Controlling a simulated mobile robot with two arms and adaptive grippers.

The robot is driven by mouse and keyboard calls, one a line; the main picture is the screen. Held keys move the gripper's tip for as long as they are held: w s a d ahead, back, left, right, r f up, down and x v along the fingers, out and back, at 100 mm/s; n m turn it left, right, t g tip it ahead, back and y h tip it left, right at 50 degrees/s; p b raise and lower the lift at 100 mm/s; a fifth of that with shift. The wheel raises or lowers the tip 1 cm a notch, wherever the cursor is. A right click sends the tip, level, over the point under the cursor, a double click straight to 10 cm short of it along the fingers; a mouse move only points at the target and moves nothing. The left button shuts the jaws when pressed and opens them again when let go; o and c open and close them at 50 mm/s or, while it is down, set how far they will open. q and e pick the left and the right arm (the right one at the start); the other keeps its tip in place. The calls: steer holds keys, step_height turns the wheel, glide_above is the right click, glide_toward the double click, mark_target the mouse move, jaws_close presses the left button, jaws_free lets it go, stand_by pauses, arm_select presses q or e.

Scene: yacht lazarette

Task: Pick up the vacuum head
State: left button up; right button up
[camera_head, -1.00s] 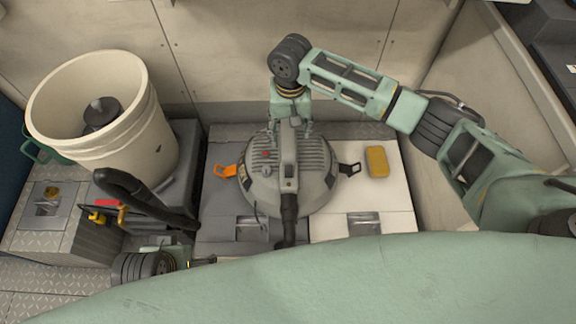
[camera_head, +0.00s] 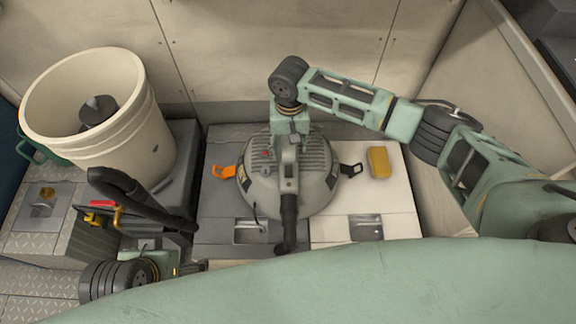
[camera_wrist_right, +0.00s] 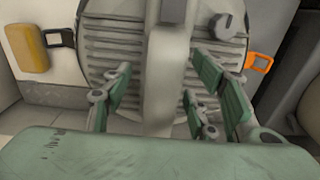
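The vacuum head (camera_head: 318,165) is a round grey lid with a ribbed top, a raised central handle (camera_head: 289,178), an orange latch (camera_head: 226,171) on the left and a black latch (camera_head: 350,170) on the right. My right gripper (camera_head: 290,130) is over its far side, pointing down. In the right wrist view, the green fingers of this gripper (camera_wrist_right: 160,88) stand apart on either side of the handle (camera_wrist_right: 168,70), with gaps visible. My left gripper (camera_head: 190,266) is low at the left, partly visible; its finger opening is unclear.
A cream bucket (camera_head: 145,135) with a dark object inside stands at the left. A black hose (camera_head: 140,192) curves beside it. A yellow sponge (camera_head: 378,161) lies on the pale locker top (camera_head: 396,198) right of the vacuum head. Panelled walls rise behind.

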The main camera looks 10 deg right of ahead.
steer(key=shift+d, duration=0.1)
jaws_close()
steer(key=shift+w+r, duration=0.1)
steer(key=shift+w, duration=0.05)
steer(key=shift+r, duration=0.1)
